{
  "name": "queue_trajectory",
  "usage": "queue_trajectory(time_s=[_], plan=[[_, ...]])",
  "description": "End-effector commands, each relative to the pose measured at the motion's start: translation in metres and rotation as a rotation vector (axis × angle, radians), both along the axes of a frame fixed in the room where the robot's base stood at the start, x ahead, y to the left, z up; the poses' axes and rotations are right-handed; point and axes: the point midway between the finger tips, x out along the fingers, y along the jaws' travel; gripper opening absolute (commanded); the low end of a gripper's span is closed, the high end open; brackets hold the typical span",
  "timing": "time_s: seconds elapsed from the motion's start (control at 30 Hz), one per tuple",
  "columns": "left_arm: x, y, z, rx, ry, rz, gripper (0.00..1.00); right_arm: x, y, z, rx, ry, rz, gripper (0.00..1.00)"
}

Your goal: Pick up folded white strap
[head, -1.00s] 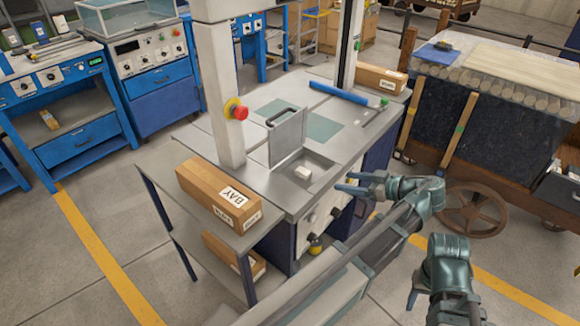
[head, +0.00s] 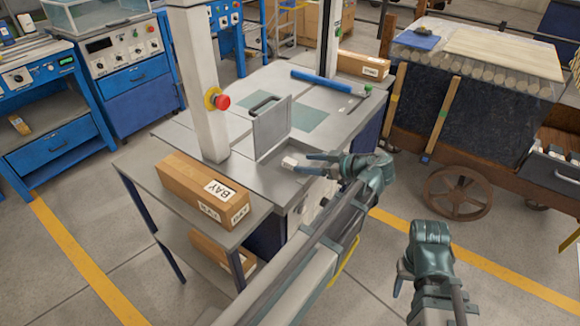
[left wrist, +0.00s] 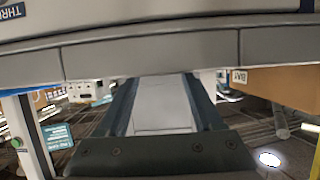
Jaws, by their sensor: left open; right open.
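The folded white strap (head: 289,161) is a small pale block at the shallow recess in the grey bench top, beside the raised lid. My left gripper (head: 308,163) is open, with its fingertips right at the strap. In the left wrist view the white strap (left wrist: 163,105) shows between the two dark fingers of my left gripper (left wrist: 163,88). I cannot tell whether the fingers touch it. Part of the recess is hidden behind my left gripper. My right gripper (head: 400,278) is open and empty, low over the floor at the right.
The raised lid (head: 271,128) stands just behind the strap. A grey column with a red button (head: 221,102) rises to its left. A wooden BAY box (head: 203,190) lies on the side shelf. A blue bar (head: 322,87) lies at the back. A wheeled cart (head: 465,120) stands right.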

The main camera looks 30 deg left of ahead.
Motion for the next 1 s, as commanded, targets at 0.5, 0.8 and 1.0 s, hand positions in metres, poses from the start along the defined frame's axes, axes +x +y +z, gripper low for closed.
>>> queue_trajectory(time_s=[0.5, 0.8, 1.0], plan=[[0.003, 0.039, -0.019, 0.000, 0.000, 0.003, 0.68, 0.000, 0.000, -0.019, 0.000, 0.000, 0.000, 0.50], [0.004, 0.051, -0.021, 0.000, 0.000, -0.001, 0.68, 0.000, 0.000, -0.021, 0.000, 0.000, 0.000, 0.50], [0.004, 0.051, -0.021, 0.000, 0.000, 0.000, 0.39, 0.000, 0.000, -0.021, 0.000, 0.000, 0.000, 0.50]])
